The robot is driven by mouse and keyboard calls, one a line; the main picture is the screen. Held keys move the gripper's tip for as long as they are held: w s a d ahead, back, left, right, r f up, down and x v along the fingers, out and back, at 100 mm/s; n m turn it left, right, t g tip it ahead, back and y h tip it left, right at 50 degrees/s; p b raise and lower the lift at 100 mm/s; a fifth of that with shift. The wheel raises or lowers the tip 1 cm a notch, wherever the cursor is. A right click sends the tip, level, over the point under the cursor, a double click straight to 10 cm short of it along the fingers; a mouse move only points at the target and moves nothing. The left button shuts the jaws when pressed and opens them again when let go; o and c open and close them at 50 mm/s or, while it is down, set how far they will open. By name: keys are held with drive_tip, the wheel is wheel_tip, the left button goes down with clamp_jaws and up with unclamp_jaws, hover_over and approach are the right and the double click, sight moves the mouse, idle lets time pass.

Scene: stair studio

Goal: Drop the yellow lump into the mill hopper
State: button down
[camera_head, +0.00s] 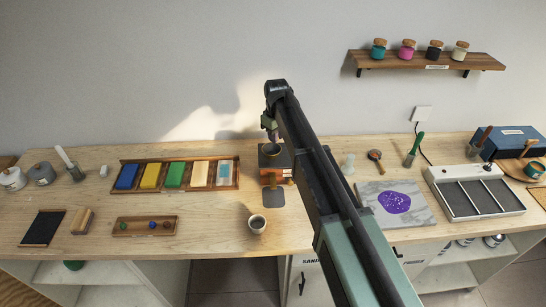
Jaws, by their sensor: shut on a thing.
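The mill (274,176) stands near the middle of the table, an orange and dark body with a dark, round hopper (265,157) on top. My gripper (270,137) points down just above the hopper, and my arm crosses the picture to the lower right. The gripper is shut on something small. The yellow lump is not clearly visible, being tiny or hidden between the fingers.
At the right are a marble slab (418,216) with purple powder and a grey compartment tray (437,170). A jar shelf (480,62) hangs on the wall.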

wheel_tip(320, 180, down, 3)
drive_tip(key=shift+f+b, duration=0.2)
drive_tip(key=shift+b, duration=0.85)
drive_tip(key=shift+r, duration=0.1)
drive_tip(key=c, duration=1)
unclamp_jaws()
drive_tip(key=shift+o, duration=0.2)
wheel_tip(320, 180, up, 11)
drive_tip(key=p, duration=1.1)
drive_tip(key=shift+r, duration=0.15)
drive_tip(key=shift+f, duration=0.2)
